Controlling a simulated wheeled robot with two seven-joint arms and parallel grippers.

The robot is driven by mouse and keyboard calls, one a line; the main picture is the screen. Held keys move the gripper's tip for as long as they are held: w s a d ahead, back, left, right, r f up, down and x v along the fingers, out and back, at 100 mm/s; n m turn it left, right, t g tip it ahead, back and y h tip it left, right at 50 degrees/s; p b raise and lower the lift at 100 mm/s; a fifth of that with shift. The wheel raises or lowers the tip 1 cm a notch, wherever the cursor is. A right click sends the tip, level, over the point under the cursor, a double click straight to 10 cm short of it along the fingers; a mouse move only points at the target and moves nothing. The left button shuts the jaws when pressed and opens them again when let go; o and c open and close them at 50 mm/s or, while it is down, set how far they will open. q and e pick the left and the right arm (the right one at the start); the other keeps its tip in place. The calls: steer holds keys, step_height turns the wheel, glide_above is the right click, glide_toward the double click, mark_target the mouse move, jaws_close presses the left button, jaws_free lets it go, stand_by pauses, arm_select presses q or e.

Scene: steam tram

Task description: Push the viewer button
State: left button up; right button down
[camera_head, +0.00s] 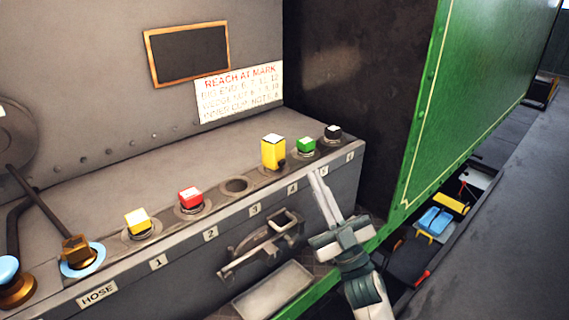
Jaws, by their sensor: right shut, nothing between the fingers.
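No label in the camera head view reads "viewer", so I cannot tell which piece is the viewer button. A row of pieces sits on the grey ledge: a yellow block (138,220), a red block (190,198), an empty round socket (236,186), a tall yellow block (273,152), a green block (305,147) and a black piece (333,133). My right gripper (316,178) is shut and empty. It points up at the ledge's front edge, in the picture just below the green block and beside the number 5 plate (322,171). My left gripper is not in view.
A "HOSE" plate (98,293), a brass fitting on a blue ring (80,256) and a blue-topped knob (10,275) are at left. A metal handle (262,243) juts below the ledge. A green panel (478,90) and a tool tray (420,247) lie right.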

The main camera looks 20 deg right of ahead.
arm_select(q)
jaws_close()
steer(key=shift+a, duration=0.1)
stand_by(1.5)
